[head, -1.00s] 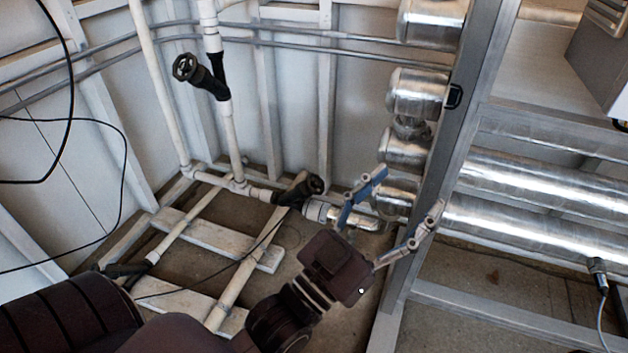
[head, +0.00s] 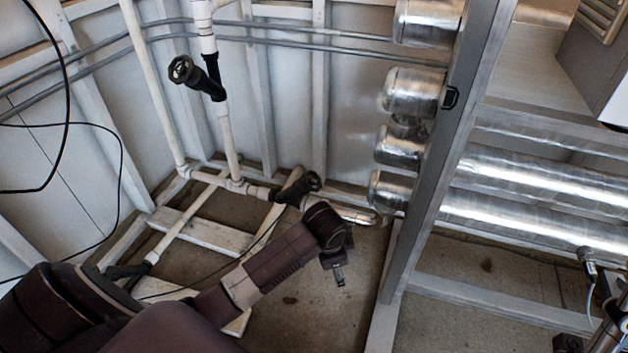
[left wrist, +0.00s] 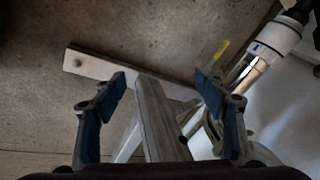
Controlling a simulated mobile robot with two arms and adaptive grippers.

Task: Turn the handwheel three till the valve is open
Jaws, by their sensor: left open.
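Several dark handwheel valves are in the head view; I cannot tell which is number three. One handwheel (head: 181,70) is on the upright white pipe at upper left. Another handwheel (head: 313,181) is low by the floor, just above and behind my left wrist. A dark valve (head: 128,270) sits low at the left, its wheel not clear. My left gripper (head: 338,274) hangs below its wrist and is mostly hidden in the head view. In the left wrist view my left gripper (left wrist: 160,85) is open and empty, with its blue-padded fingers apart. No handwheel shows there.
A grey metal frame post (head: 430,190) stands right of my left gripper, with shiny steel cylinders (head: 412,92) beside it. White pipes (head: 228,145) run along the wall and floor. A white pipe fitting (left wrist: 275,38) is at upper right in the wrist view. Bare floor (head: 310,300) lies below the gripper.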

